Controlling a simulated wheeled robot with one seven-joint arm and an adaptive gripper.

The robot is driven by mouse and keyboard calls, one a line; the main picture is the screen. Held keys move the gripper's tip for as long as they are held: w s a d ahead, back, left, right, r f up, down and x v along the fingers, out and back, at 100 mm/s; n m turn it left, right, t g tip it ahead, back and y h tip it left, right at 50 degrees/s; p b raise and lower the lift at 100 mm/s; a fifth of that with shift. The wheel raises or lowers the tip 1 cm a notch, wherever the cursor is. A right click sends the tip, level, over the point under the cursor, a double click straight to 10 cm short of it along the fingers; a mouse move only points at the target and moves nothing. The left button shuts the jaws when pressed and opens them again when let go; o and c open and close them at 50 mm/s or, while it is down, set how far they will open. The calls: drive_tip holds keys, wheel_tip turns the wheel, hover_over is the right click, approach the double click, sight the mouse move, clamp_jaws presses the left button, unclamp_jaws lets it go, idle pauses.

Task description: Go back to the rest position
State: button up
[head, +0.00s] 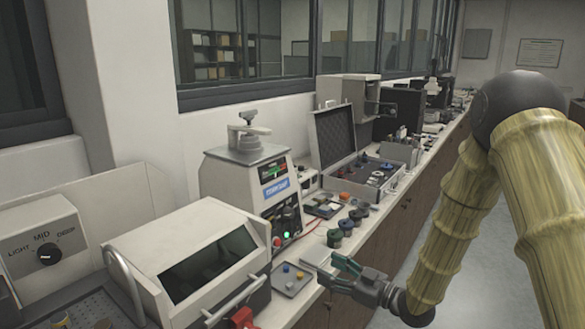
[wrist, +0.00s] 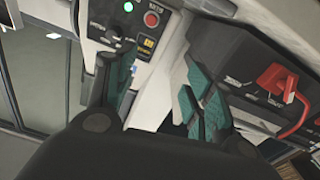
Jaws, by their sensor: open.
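My gripper (head: 338,272) is at the front edge of the bench, low in the head view, with its jaws apart and nothing seen between them. In the wrist view its two teal-padded fingers (wrist: 158,95) stand spread in front of the machines. The mounting press (head: 258,190) is a white upright unit with a clamp knob on top, a green light and a red button. Its panel (wrist: 138,25) shows at the top of the wrist view, beyond the fingers. My arm comes in from the right of the head view.
A white machine with a dark window (head: 208,265) and red handle stands at the front left. A small tray (head: 290,282) with coloured pieces lies beside my gripper. Several round pots (head: 340,232) and an open foam-lined case (head: 335,140) stand farther along. The floor (head: 480,260) at right looks clear.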

drive_tip(key=s+d+f+m+g+h, duration=0.1)
drive_tip(key=s+d+f+m+h, duration=0.15)
drive_tip(key=s+f, duration=0.45)
drive_tip(key=s+d+f+m+g+h, duration=0.1)
drive_tip(key=s+f+m+h, duration=0.25)
drive_tip(key=f, duration=0.65)
drive_tip(key=s+d+f+m+g+h, duration=0.1)
drive_tip(key=s+d+f+m+h, duration=0.2)
drive_tip(key=f, duration=0.6)
drive_tip(key=s+d+f+m+g+h, duration=0.1)
drive_tip(key=s+d+f+g+h, duration=0.1)
drive_tip(key=s, duration=0.8)
drive_tip(key=s+d+f+m+g+h, duration=0.1)
drive_tip(key=s+f+g, duration=0.2)
drive_tip(key=s, duration=0.8)
drive_tip(key=s+d+f+m+g+h, duration=0.1)
drive_tip(key=s+d+f+g+h, duration=0.1)
drive_tip(key=s+f, duration=0.4)
drive_tip(key=s+g, duration=0.1)
drive_tip(key=s, duration=0.3)
drive_tip(key=shift+s+d+f+m+h, duration=0.2)
drive_tip(key=shift+d+m+h, duration=0.1)
